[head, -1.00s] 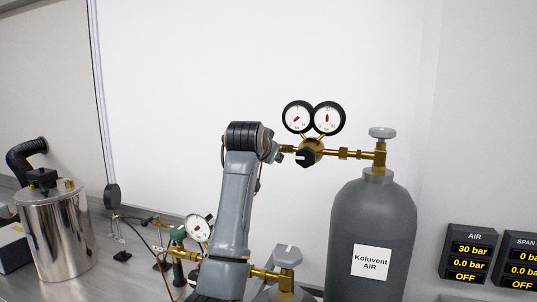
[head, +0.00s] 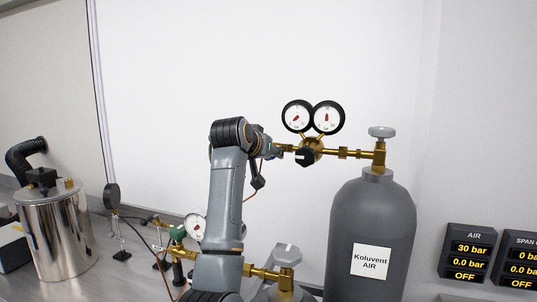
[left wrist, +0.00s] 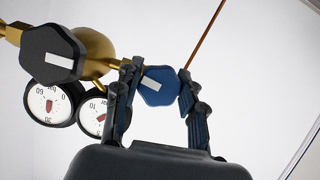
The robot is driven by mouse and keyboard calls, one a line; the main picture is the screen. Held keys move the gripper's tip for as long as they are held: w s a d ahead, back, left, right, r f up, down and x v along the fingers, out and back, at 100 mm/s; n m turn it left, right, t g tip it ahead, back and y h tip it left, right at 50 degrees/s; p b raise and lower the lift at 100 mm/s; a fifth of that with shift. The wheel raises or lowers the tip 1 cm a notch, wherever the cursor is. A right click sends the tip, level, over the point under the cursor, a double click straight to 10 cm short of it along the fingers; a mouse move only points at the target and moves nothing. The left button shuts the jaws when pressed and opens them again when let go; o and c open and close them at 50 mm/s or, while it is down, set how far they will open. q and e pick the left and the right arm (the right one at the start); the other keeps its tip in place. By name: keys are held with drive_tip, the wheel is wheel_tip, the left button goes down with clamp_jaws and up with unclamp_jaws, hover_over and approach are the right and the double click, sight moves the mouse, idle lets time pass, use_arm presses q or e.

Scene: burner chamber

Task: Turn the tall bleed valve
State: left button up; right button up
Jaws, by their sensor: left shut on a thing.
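The tall grey cylinder (head: 371,225), labelled Koluvent AIR, has a brass regulator with twin gauges (head: 312,117) and a black knob (head: 305,157). In the left wrist view, a blue knob (left wrist: 153,92) with a white mark, the bleed valve, sits on the regulator's brass line. My left gripper (left wrist: 161,80) is shut on this blue knob, one finger on each side. The black knob (left wrist: 52,56) also shows there, left of the gripper. My right gripper is not in view.
A shorter cylinder (head: 283,292) with a grey handwheel and a small gauge (head: 196,227) stand low near my left arm. A metal canister (head: 57,240) is at the left. The AIR display (head: 469,256) reads 30 bar, 0.0 bar, OFF.

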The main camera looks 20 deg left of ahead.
use_arm(q)
drive_tip(key=o, duration=1.2)
drive_tip(key=shift+c, duration=0.2)
drive_tip(key=v, duration=1.1)
drive_tip(key=shift+s+r, duration=0.2)
drive_tip(key=shift+s, duration=0.15)
drive_tip(key=shift+f, duration=0.1)
